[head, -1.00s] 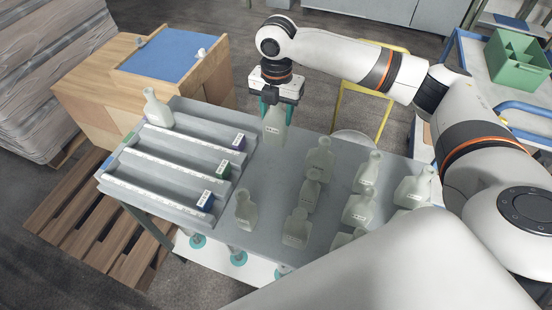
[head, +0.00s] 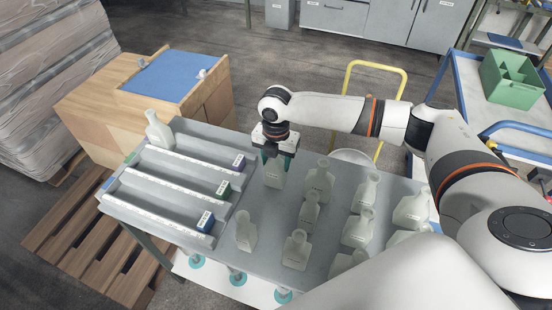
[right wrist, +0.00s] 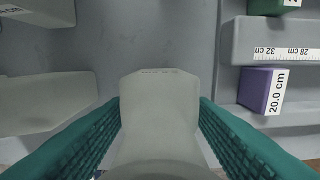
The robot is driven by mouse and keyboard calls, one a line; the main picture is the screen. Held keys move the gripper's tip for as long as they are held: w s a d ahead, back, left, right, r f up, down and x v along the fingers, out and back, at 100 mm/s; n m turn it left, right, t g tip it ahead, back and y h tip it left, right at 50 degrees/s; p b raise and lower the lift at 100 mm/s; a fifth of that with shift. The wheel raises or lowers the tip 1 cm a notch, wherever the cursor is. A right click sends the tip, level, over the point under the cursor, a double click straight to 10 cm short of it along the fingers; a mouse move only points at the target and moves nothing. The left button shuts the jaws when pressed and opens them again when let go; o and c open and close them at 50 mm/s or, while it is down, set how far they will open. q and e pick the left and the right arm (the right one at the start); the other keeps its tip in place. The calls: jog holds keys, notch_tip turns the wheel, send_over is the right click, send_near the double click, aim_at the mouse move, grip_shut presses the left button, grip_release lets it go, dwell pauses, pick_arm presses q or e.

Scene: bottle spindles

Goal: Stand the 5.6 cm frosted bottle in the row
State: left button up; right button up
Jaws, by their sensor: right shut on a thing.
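My right gripper (head: 274,158) is shut on a pale frosted bottle (head: 273,177), held upright, neck up, over the bare table strip right of the ridged grey rack. I cannot tell whether its base touches the table. In the right wrist view the held bottle (right wrist: 160,105) sits between the teal fingers (right wrist: 160,130); its label is unreadable. The rack (head: 150,188) has parallel rows with white ruler strips. One frosted bottle (head: 157,132) stands at the rack's far left corner. My left gripper is not in view.
Several frosted bottles, including a nearby one (head: 319,182), stand on the table's right part. A purple block (head: 239,162) marked 20.0 cm, a green block (head: 223,189) and a blue block (head: 205,221) sit at the rows' right ends.

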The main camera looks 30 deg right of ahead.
jog(key=shift+f, duration=0.1)
jog(key=o, duration=1.2)
jog(key=shift+c, duration=0.2)
notch_tip(320, 180, up, 12)
jog(key=shift+r+b, duration=0.2)
jog(key=shift+b, duration=0.55)
